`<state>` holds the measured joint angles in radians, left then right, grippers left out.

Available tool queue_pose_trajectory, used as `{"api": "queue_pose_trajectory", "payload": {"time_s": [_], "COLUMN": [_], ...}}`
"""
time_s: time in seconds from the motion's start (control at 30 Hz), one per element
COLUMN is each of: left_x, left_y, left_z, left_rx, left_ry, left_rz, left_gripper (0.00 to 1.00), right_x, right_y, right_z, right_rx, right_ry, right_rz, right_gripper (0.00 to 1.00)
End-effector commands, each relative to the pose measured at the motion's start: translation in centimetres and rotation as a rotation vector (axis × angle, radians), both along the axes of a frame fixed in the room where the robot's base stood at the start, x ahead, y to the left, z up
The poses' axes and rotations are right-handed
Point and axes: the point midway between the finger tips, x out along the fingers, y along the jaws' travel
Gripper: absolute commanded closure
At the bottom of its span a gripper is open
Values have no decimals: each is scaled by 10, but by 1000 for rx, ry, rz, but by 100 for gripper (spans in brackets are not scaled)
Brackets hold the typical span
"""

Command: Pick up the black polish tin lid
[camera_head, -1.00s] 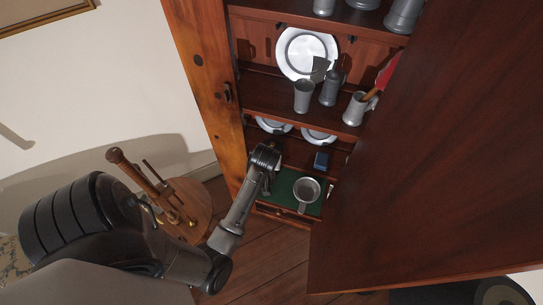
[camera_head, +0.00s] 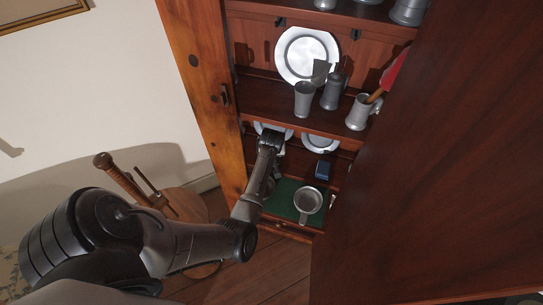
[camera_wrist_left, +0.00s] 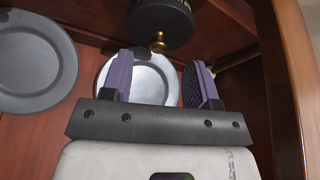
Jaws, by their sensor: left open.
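In the left wrist view, which seems upside down, a round black tin lid (camera_wrist_left: 152,28) with a small brass knob shows at the top edge, partly cut off. My left gripper (camera_wrist_left: 160,62) is open. Its two purple pads are apart with nothing held between them, and the lid lies beyond the fingertips. In the head view the left gripper (camera_head: 270,138) is inside the cabinet's lower part, by the left post. The black lid cannot be made out there; the gripper and arm may cover it. My right gripper is not in view.
A metal plate (camera_wrist_left: 147,84) stands behind my fingers, another plate (camera_wrist_left: 30,68) beside it. The cabinet post (camera_head: 208,100) is close on the left. A large door (camera_head: 430,170) fills the right.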

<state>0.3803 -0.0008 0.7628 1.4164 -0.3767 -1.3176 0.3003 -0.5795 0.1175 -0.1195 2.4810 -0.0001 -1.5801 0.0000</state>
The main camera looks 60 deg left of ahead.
Motion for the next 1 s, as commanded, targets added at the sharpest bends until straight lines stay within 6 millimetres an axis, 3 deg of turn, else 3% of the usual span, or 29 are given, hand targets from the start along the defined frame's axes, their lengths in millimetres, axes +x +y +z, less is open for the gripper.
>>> {"api": "queue_pose_trajectory", "payload": {"time_s": [0.27, 0.63, 1.0], "left_x": [7, 16, 17], "left_y": [14, 29, 31], "left_z": [0, -42, -46], "left_rx": [2, -1, 0], "left_ry": [-1, 0, -2], "left_rz": [1, 1, 1], "left_gripper": [46, 46, 47], "right_x": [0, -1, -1], "right_y": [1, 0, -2], "right_z": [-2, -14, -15], "right_rx": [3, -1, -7], "right_ry": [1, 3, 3], "right_rz": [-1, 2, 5], "right_gripper": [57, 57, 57]}}
